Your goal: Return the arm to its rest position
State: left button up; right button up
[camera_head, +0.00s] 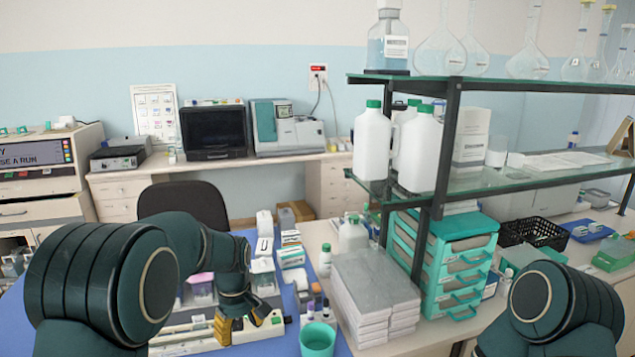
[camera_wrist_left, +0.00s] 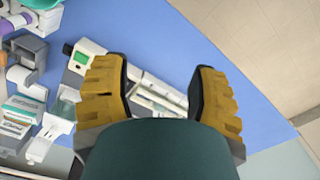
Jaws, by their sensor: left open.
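My left arm comes in from the left in the head view, bent over the blue mat. My left gripper (camera_head: 243,329) points down near the front of a long white staining device (camera_head: 190,338). In the left wrist view, my left gripper (camera_wrist_left: 160,92) has its two yellow-padded fingers apart, with nothing between them. The white device (camera_wrist_left: 155,95) shows below and beyond the fingers on the blue mat (camera_wrist_left: 240,50). My right arm shows at the lower right of the head view; its gripper is out of view.
A green cup (camera_head: 318,340) stands close to the right of my left gripper. Stacked grey-white boxes (camera_head: 375,285) and teal drawers (camera_head: 455,262) stand farther right, below a glass shelf (camera_head: 490,182). A dark chair (camera_head: 185,203) stands behind the bench.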

pick_arm(q)
jog(key=s+d+f+m+h+b, duration=0.15)
jog(key=s+f, duration=0.25)
jog(key=f, duration=0.5)
jog(key=s+f+m, duration=0.2)
jog(key=s+f, duration=0.3)
jog(key=f, duration=0.4)
jog(key=s+d+f+m, duration=0.1)
jog(key=s+f, duration=0.1)
jog(key=s, duration=0.2)
jog(key=s+d+f+m+t+h+b, duration=0.1)
jog(key=s+d+f, duration=0.1)
jog(key=s, duration=0.3)
jog(key=s+d+f+m+t+h, duration=0.1)
jog(key=s+d+f, duration=0.1)
jog(key=s, duration=0.3)
jog(key=shift+s+d+f, duration=0.15)
jog(key=shift+f, duration=0.4)
pick_arm(e)
jog(key=f, duration=0.1)
jog(key=s+f, duration=0.1)
jog(key=f, duration=0.1)
jog(key=shift+a, duration=0.1)
